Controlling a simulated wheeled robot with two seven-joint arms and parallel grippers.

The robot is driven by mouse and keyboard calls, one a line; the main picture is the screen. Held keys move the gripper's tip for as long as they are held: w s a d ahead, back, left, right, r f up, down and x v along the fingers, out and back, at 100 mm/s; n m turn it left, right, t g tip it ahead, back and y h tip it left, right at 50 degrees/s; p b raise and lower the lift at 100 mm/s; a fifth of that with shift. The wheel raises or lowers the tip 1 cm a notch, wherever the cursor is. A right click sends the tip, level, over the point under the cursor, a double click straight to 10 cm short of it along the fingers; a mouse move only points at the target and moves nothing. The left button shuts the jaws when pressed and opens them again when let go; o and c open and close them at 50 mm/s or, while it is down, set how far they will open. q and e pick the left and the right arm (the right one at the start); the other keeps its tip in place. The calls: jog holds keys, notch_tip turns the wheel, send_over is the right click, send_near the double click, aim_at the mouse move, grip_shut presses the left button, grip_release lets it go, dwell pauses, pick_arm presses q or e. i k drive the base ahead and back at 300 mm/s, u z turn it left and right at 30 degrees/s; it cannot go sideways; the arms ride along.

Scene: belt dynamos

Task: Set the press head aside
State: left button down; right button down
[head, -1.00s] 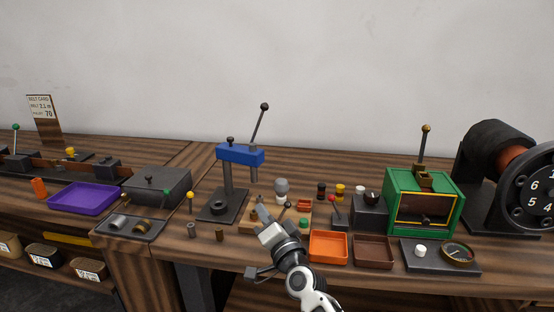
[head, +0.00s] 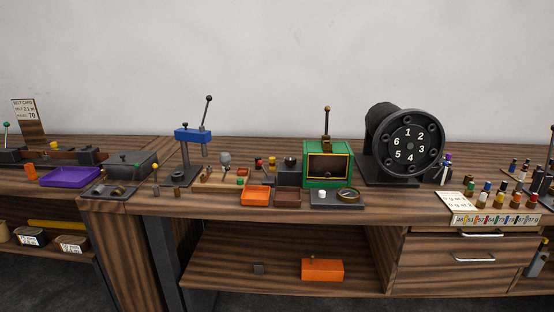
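The press stands on the bench left of centre in the head view. Its blue press head (head: 193,135) sits on top of a dark upright post (head: 185,162) with a square base. A dark lever with a round knob (head: 209,98) rises from the head and leans right. A dark cylinder hangs under the head's right end. Neither of my grippers is in view, so I cannot see their state.
Right of the press are a wooden board (head: 213,182) with small parts, an orange tray (head: 255,196), a brown tray (head: 288,199) and a green box (head: 317,180). A purple tray (head: 70,177) lies left. A numbered drum (head: 408,145) stands right. The lower shelf has free room.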

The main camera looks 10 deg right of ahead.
aim_at(192, 135)
jog(key=z, duration=1.1)
jog(key=i, duration=0.95)
jog(key=u, duration=0.7)
